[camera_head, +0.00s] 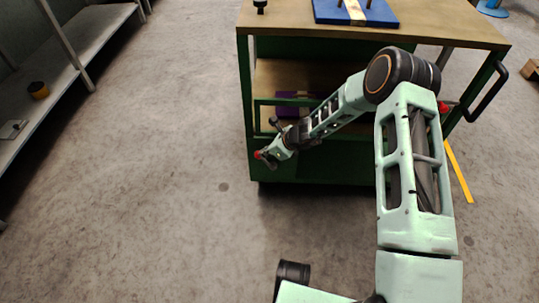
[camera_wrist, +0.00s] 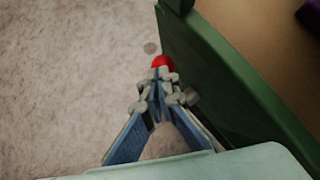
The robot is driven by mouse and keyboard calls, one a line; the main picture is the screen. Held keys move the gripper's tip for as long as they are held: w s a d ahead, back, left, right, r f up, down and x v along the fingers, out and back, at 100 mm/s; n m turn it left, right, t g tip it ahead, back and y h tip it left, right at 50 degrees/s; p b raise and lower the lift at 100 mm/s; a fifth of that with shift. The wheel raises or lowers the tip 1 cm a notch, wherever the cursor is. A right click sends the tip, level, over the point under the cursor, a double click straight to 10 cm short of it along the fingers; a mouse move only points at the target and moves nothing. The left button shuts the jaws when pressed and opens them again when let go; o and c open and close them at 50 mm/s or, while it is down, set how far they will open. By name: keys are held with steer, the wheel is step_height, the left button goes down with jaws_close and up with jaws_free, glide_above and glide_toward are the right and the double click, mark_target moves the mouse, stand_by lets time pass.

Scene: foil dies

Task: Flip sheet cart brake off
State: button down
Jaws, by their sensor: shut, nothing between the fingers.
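The sheet cart (camera_head: 455,28) has a wooden top, a lower shelf and a dark green frame. Its green side also shows in the wrist view (camera_wrist: 215,70). A red knob (camera_head: 257,155) is at the cart's lower left front corner; it also shows in the wrist view (camera_wrist: 161,61). My gripper (camera_head: 265,157) is at this knob, and its fingertips (camera_wrist: 158,80) are together with nothing between them. The knob lies just beyond the tips; I cannot tell if they touch. The lever under the knob is hidden by the fingers.
A second red knob (camera_head: 443,107) is at the cart's right side, near a black handle (camera_head: 487,92). A blue board (camera_head: 380,14) lies on the top and a purple block (camera_head: 286,105) on the lower shelf. A grey shelf (camera_head: 60,80) stands left. The floor between is clear.

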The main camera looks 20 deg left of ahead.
steer(key=shift+s+a+f, duration=0.15)
steer(key=shift+a, duration=0.35)
stand_by(0.3)
